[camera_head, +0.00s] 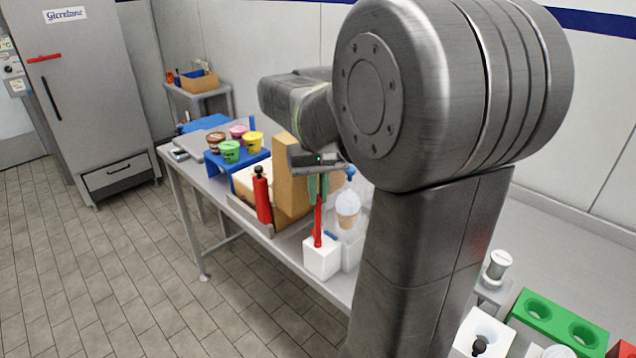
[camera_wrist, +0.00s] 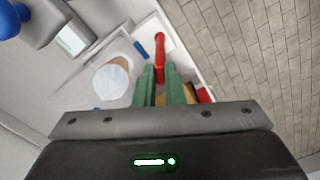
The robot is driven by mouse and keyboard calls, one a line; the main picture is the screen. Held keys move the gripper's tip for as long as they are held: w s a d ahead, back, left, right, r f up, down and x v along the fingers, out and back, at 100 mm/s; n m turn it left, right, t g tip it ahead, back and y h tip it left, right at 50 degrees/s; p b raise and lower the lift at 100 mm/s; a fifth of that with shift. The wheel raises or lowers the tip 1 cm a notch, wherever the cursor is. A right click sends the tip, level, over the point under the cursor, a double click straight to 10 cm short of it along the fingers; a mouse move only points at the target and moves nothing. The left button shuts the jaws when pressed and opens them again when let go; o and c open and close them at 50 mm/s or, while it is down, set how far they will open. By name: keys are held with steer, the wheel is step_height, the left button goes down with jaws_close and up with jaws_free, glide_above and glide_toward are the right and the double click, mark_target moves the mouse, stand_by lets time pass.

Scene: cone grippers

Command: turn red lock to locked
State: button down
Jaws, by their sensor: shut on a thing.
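A red bar (camera_head: 43,58), which looks like the red lock, lies almost level on the upper door of the grey cabinet (camera_head: 95,95) at the far left. My gripper (camera_head: 317,190) is over the table, far from that bar. Its green fingers are shut on an upright red stick (camera_head: 318,228), whose lower end stands in or on a white block (camera_head: 322,258). In the wrist view my gripper (camera_wrist: 160,80) points at the white block, with the red stick (camera_wrist: 160,45) between and beyond the fingertips. The stick's top is hidden by the fingers.
A clear cup-like thing with a tan cone (camera_head: 347,208) stands right beside the stick. A cardboard box (camera_head: 290,185) and a red bottle (camera_head: 262,195) stand to the left. Several coloured tubs (camera_head: 230,150) sit on a blue stand. Tiled floor (camera_head: 120,260) lies free before the cabinet.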

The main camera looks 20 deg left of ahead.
steer(key=m+p, duration=0.3)
steer(key=m, duration=0.3)
steer(key=shift+r+m, duration=0.15)
steer(key=shift+m, duration=0.15)
steer(key=m+p, duration=0.1)
steer(key=m, duration=0.4)
steer(key=shift+m+p, duration=0.3)
steer(key=shift+p, duration=0.05)
steer(key=c, duration=1.5)
jaws_free()
step_height(320, 180, up, 14)
steer(key=shift+f, duration=0.2)
steer(key=shift+f, duration=0.1)
